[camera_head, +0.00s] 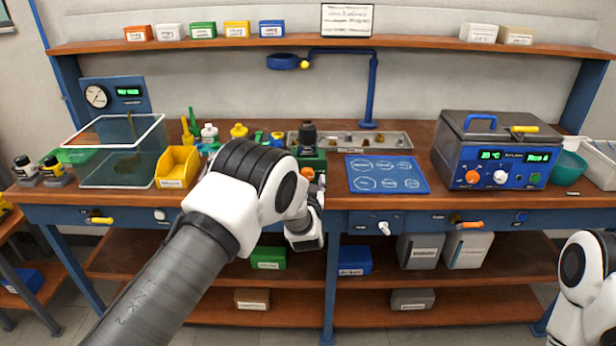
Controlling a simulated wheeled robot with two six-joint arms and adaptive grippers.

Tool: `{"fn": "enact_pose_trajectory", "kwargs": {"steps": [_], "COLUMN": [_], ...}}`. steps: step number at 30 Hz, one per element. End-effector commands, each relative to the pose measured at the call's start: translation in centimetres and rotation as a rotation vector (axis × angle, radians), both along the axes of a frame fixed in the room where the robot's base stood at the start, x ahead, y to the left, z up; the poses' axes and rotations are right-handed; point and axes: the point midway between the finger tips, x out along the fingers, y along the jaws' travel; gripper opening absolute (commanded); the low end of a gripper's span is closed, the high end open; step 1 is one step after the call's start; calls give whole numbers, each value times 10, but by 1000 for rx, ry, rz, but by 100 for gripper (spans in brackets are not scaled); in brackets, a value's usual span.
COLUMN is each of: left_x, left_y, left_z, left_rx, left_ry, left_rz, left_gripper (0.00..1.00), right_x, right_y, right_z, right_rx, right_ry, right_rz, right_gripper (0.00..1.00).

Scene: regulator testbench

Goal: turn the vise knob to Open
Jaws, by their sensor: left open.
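A small blue panel under the table's front edge carries a white knob (384,228) with a lever-like grip, right of my left gripper. Its labels are too small to read, so I cannot be sure that it is the vise knob. A green block, seemingly the vise (318,160), stands on the table with a dark cylindrical part (308,136) above it, partly hidden by my left arm. My left gripper (317,190) is open at the table's front edge, just below the green block and apart from the white knob; its fingers are small and partly hidden. My right gripper is out of view.
A blue mat (386,174) lies right of the green block. A blue control box (497,150) stands at right, a clear tank (118,150) and yellow bin (177,167) at left.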

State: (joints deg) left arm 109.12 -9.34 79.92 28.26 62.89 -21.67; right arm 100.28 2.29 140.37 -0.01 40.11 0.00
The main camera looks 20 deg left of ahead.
Motion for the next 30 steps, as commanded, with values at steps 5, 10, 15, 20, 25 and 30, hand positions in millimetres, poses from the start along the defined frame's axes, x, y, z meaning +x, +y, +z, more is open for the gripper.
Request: {"fn": "enact_pose_trajectory", "kwargs": {"steps": [5, 10, 15, 20, 25, 30], "left_x": [17, 18, 18, 18, 18, 18], "left_y": [5, 5, 5, 5, 5, 6], "left_z": [-1, -1, -1, -2, -2, -3], "left_rx": [1, 1, 0, 0, -6, -40], "left_ry": [1, 3, 3, 3, 2, -7], "left_rz": [-1, -2, -1, -1, -1, -1], "left_gripper": [66, 66, 27, 6, 6, 6], "right_x": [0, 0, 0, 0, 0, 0], "right_y": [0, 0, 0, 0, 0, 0], "right_z": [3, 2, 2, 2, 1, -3], "right_rx": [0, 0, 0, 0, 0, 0], "right_ry": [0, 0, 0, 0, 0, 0], "right_rz": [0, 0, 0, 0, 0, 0], "right_gripper": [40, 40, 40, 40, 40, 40]}}
